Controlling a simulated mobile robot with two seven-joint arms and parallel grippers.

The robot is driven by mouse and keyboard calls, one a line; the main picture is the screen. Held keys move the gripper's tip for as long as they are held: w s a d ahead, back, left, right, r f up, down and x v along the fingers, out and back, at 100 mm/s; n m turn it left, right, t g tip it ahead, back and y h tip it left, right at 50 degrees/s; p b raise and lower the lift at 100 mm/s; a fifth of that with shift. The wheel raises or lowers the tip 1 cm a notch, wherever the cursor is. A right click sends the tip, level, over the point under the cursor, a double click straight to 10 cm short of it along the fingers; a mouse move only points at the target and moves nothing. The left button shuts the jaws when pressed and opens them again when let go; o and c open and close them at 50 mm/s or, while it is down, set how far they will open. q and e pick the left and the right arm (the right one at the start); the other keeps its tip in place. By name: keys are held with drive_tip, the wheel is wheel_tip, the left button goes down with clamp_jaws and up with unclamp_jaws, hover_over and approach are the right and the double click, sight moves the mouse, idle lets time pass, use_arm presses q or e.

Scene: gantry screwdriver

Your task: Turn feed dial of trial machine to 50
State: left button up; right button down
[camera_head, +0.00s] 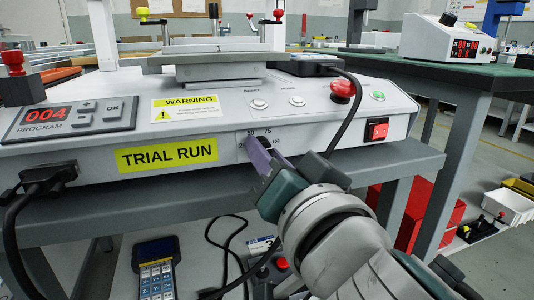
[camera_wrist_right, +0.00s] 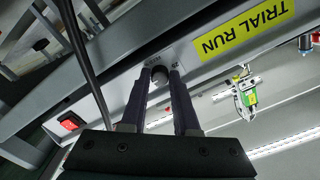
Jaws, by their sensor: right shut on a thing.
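The trial machine (camera_head: 230,120) is a light grey console with a yellow TRIAL RUN label (camera_head: 168,155) on its front. The feed dial (camera_wrist_right: 159,75) is a small dark knob on the front face, between my right gripper's fingers in the right wrist view. In the head view the dial is mostly hidden by the fingers, with the marks 50 and 75 printed just above. My right gripper (camera_head: 256,148) is shut on the dial; it also shows in the right wrist view (camera_wrist_right: 160,78). The dial's pointer cannot be made out. My left gripper is not in view.
A red emergency button (camera_head: 342,90), a green button (camera_head: 378,96) and a red rocker switch (camera_head: 376,129) sit right of the dial. A black cable (camera_head: 350,110) hangs over the front edge near my right gripper. A handheld keypad device (camera_head: 156,272) lies on the shelf below.

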drive_tip(key=n+p, duration=0.1)
drive_tip(key=n, duration=1.1)
drive_tip(key=shift+r+n+p, duration=0.1)
drive_tip(key=shift+n+p, duration=0.3)
drive_tip(key=n, duration=1)
drive_tip(key=shift+d+n, duration=0.1)
drive_tip(key=shift+n, duration=0.3)
drive_tip(key=c, duration=0.9)
unclamp_jaws()
